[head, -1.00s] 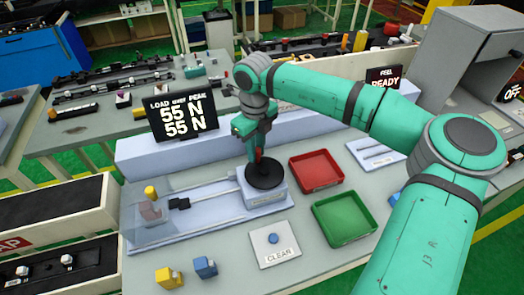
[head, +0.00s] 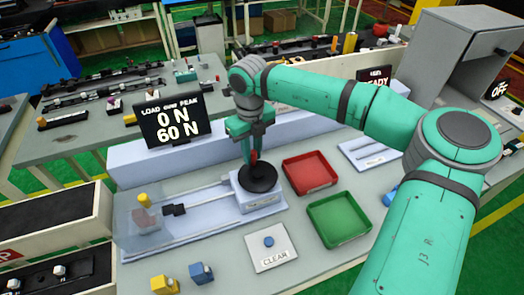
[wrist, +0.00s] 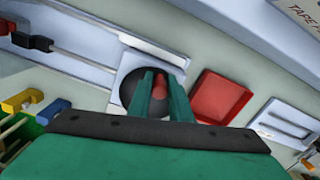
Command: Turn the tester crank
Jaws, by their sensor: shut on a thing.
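The tester crank is a black disc (head: 262,180) with a red handle (wrist: 159,88), on a pale block at the right end of the tester rail (head: 205,201). My gripper (head: 254,158) points down over the disc and is shut on the red handle, which shows between the fingers in the wrist view. The dark puller (head: 174,210) sits on the rail near a clear guard (head: 137,222). The load display (head: 174,122) reads 0 N over a peak of 60 N.
A red tray (head: 310,173) and a green tray (head: 339,219) stand right of the crank. A CLEAR button (head: 268,241) is in front. Yellow (head: 164,285) and blue (head: 201,273) clips lie at the front left.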

